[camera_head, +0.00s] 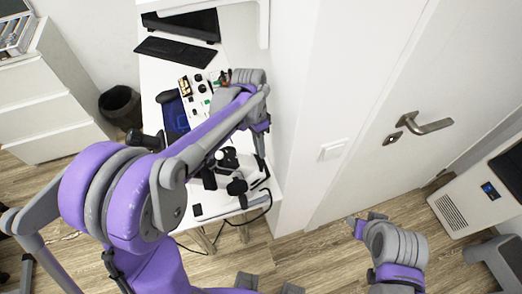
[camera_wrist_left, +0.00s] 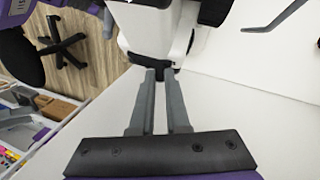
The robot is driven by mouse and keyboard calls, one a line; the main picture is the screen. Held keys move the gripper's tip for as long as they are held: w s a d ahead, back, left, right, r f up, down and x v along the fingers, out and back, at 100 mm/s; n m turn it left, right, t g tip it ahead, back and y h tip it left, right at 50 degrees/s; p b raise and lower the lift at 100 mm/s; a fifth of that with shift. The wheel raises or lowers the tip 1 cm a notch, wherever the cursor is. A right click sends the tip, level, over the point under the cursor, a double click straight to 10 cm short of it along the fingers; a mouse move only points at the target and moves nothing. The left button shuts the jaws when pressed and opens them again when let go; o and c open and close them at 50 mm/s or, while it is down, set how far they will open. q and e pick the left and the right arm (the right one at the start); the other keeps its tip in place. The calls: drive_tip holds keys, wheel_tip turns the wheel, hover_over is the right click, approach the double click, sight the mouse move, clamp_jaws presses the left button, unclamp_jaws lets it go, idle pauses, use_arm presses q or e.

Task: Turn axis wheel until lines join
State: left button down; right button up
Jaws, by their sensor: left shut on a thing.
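A white instrument with black parts (camera_head: 243,172) stands on the white desk, partly covered by my left arm. My left gripper (camera_head: 262,155) points down beside it in the head view. In the left wrist view, my left gripper (camera_wrist_left: 160,78) has its two grey fingers close together, shut on a small black part (camera_wrist_left: 158,65) at the underside of the white instrument (camera_wrist_left: 150,25). This part appears to be the axis wheel; its markings are hidden. No lines can be made out. My right gripper (camera_head: 362,224) is low at the right, over the floor, apart from the desk; its opening is unclear.
A device with a blue-lit screen (camera_head: 176,117) and a panel of small parts (camera_head: 199,92) lie on the desk (camera_head: 153,82). A keyboard (camera_head: 175,52) and monitor (camera_head: 190,22) stand behind. A wall and door (camera_head: 385,90) bound the right side.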

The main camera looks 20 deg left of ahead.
use_arm(q)
drive_tip(key=c, duration=0.9)
unclamp_jaws()
drive_tip(key=v, duration=1.1)
drive_tip(key=shift+f, duration=0.15)
